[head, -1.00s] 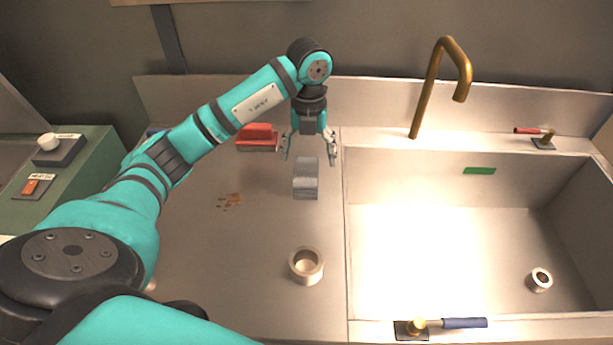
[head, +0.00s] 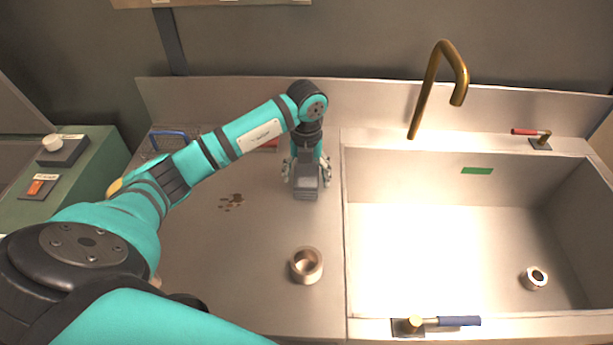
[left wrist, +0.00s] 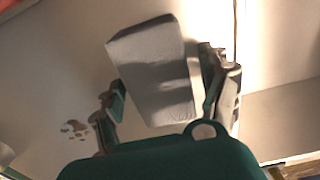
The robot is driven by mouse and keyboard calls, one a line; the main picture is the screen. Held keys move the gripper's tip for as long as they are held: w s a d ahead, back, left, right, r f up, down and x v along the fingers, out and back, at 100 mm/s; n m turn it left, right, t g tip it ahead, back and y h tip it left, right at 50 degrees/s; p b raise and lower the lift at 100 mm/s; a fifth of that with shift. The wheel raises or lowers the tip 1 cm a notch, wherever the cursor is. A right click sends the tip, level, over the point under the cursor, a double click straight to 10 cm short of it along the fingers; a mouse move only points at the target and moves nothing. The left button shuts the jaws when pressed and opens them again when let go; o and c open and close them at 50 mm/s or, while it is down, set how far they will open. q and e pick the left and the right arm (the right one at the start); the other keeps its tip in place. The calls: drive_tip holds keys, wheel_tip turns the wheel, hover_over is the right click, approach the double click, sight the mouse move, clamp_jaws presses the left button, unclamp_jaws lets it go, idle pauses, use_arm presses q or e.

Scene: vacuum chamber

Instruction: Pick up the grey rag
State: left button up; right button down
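The grey rag (left wrist: 152,72) is a folded block lying on the steel counter. In the left wrist view it sits between the two fingers of my left gripper (left wrist: 165,95). The fingers stand open on either side of it, with a visible gap at the left finger and a narrower one at the right. In the head view my left gripper (head: 307,178) points down over the rag (head: 306,194), hiding much of it, left of the sink. My right gripper is not in view.
The sink (head: 440,240) lies to the right, with a brass faucet (head: 433,85) behind it. A round metal cup (head: 306,266) stands nearer on the counter. Brown stains (head: 232,202) lie left of the rag. A blue-handled rack (head: 168,140) is behind my left arm.

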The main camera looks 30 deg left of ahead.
sight(306, 171)
use_arm(q)
drive_tip(key=c, duration=1)
wheel_tip(306, 171, up, 10)
drive_tip(key=shift+r+b, duration=0.1)
drive_tip(key=shift+b, duration=0.8)
